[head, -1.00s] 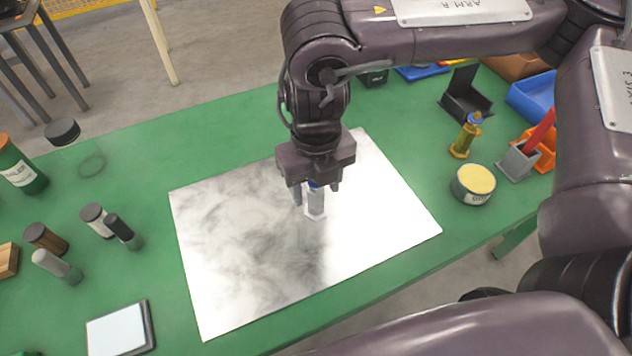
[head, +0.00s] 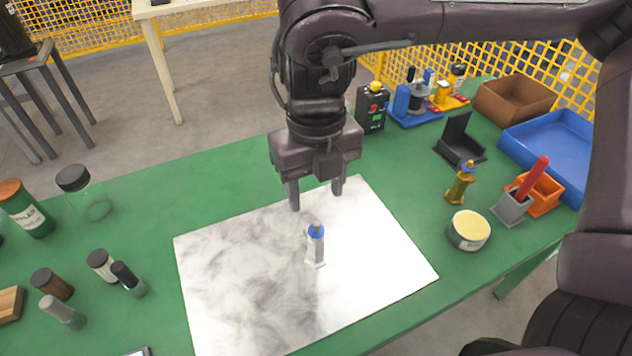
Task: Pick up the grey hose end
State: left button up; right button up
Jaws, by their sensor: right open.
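A small light-grey fitting with a blue collar (head: 315,246), which looks like the grey hose end, stands upright on the shiny metal sheet (head: 225,275). My right gripper (head: 317,198) is open and empty. Its two fingers point down and appear above and behind the fitting, clear of it. The whole fitting shows. My left gripper is not in view.
Several dark and grey cylinders and jars stand at the left, among them a black-lidded jar (head: 88,192). At the right are a yellow-topped tin (head: 468,230), a brass fitting (head: 460,184), an orange bin (head: 541,192) and a blue tray (head: 555,140).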

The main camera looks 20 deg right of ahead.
aim_at(70, 317)
jog(key=k, duration=2)
